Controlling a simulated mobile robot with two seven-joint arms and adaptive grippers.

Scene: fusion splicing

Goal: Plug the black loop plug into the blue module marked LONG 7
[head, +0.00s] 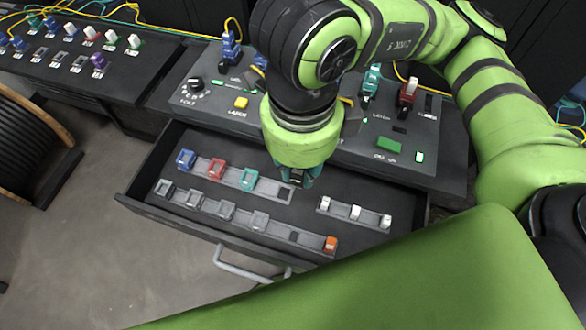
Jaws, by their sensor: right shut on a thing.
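My right gripper (303,178) points down over the open drawer, by the right end of the upper rail. It is shut on a small dark thing, apparently the black loop plug, mostly hidden by the fingers. A blue module (231,46) stands at the back left of the console, and another blue one (261,60) is partly hidden behind my arm. Their markings are too small to read, so I cannot tell which is LONG 7. My left gripper is not in view.
The drawer (140,203) holds an upper rail with blue (186,158), red (216,168) and green (249,179) plugs, a lower rail with grey pieces and an orange one (331,244), and white pieces (356,212). The console (215,112) lies behind; a cable spool (30,140) is left.

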